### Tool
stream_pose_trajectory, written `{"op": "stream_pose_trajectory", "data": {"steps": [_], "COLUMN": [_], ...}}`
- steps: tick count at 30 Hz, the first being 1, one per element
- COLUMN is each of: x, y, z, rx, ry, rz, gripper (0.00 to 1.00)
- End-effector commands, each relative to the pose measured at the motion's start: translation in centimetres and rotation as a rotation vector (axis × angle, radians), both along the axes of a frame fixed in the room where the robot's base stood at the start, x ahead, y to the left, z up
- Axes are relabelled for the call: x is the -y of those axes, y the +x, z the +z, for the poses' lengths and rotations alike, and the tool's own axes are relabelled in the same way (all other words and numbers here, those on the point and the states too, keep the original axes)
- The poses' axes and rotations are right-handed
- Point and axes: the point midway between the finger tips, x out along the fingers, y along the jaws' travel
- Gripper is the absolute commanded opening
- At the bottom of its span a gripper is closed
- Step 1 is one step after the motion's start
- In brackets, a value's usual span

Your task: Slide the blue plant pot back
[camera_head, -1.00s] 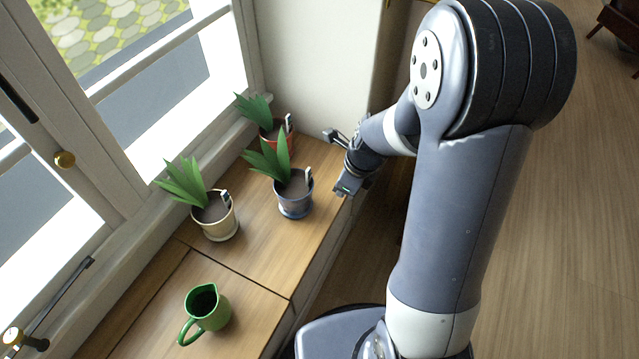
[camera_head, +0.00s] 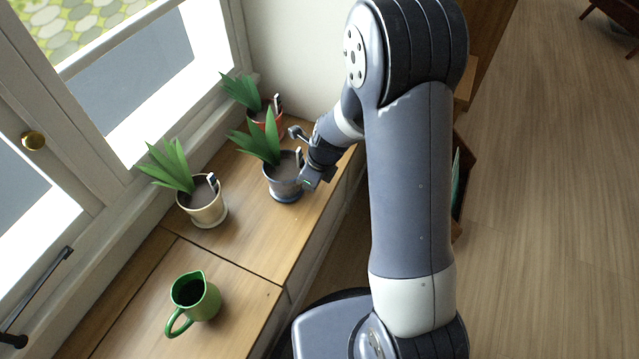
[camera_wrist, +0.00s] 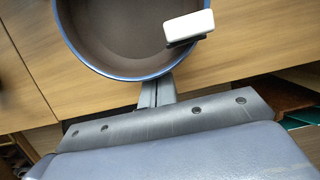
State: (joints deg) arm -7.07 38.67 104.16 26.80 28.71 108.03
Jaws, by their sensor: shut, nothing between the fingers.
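The blue plant pot (camera_head: 282,185) stands upright on the wooden sill, with green leaves and a white tag at its rim. In the wrist view the pot's blue rim (camera_wrist: 122,76) and dark soil fill the top, with the white tag at the right. My gripper (camera_head: 304,181) is shut and empty at the pot's right side, low beside its wall. In the wrist view the closed fingertips (camera_wrist: 157,88) are at the near rim; whether they touch the pot I cannot tell.
A red pot (camera_head: 262,127) stands behind the blue one, near the wall. A cream pot (camera_head: 204,210) stands to its left, by the window. A green jug (camera_head: 196,297) stands nearer on the wooden sill (camera_head: 240,245). Bare wood lies between the cream and blue pots.

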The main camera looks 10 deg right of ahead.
Motion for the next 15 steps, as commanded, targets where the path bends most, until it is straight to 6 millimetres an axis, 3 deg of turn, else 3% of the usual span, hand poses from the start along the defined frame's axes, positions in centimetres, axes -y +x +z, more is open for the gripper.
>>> {"op": "stream_pose_trajectory", "data": {"steps": [15], "x": [-0.80], "y": [0.50], "z": [0.23], "rx": [-0.002], "ry": [0.000], "rz": [0.002], "gripper": [0.00]}}
